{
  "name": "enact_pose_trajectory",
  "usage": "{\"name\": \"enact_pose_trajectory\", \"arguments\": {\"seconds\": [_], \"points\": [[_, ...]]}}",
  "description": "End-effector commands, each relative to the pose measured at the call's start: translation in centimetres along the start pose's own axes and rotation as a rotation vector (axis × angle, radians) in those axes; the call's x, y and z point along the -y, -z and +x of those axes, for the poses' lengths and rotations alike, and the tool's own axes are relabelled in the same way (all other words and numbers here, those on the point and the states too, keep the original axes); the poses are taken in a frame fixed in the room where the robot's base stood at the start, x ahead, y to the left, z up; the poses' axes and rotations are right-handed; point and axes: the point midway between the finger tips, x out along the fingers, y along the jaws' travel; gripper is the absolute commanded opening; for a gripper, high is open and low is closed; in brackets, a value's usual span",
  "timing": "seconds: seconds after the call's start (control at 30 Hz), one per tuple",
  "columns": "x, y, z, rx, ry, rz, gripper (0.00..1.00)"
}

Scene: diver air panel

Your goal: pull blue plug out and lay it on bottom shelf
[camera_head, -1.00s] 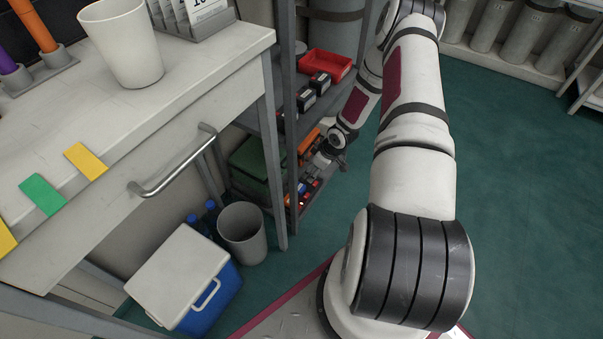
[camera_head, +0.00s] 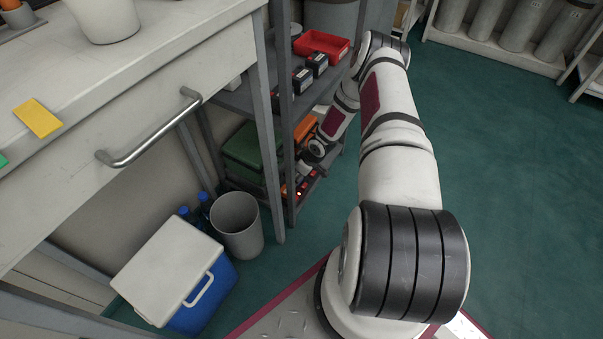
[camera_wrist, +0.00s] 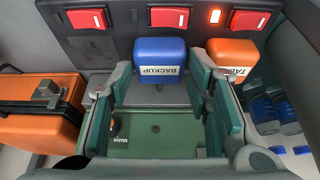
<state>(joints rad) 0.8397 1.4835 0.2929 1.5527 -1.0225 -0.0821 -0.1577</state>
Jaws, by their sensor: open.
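The blue plug (camera_wrist: 160,57), labelled BACKUP upside down in the wrist view, sits against a dark grey socket strip (camera_wrist: 128,20). My gripper (camera_wrist: 161,75) is open, with one finger on each side of the blue plug. Whether the pads touch it is hard to tell. An orange plug (camera_wrist: 235,55) sits just right of the right finger. In the head view my arm reaches into the lower part of a grey rack, and the blue plug cannot be made out. The bottom shelf (camera_head: 310,193) shows at its front edge.
A green case (camera_wrist: 160,130) lies beneath the fingers and an orange case (camera_wrist: 40,110) stands left. Blue-topped bottles (camera_wrist: 285,110) are at the right. Red switches (camera_wrist: 88,18) line the strip; one small light glows. A red tray (camera_head: 322,46) is on the shelf above.

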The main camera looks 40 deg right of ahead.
Motion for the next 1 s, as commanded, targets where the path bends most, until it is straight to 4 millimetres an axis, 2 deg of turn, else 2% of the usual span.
{"name": "enact_pose_trajectory", "arguments": {"seconds": [0.17, 0.47, 0.6, 0.63, 0.67, 0.7, 0.8, 0.83, 1.0], "points": [[0.00, 0.05, 1.17, -0.002, 0.000, -0.001, 0.45], [-0.03, 0.08, 1.25, -0.001, -0.001, -0.001, 0.45], [-0.03, 0.07, 1.25, -0.001, -0.001, 0.000, 0.16], [-0.03, 0.07, 1.25, -0.001, -0.001, 0.000, 0.12], [-0.03, 0.07, 1.24, -0.001, -0.001, 0.000, 0.12], [-0.03, 0.06, 1.24, -0.001, -0.001, 0.000, 0.33], [-0.02, 0.06, 1.24, -0.001, 0.000, 0.000, 0.10], [-0.03, 0.06, 1.24, -0.001, -0.001, 0.000, 0.06], [-0.03, 0.09, 1.16, -0.001, -0.001, 0.000, 0.06]]}}
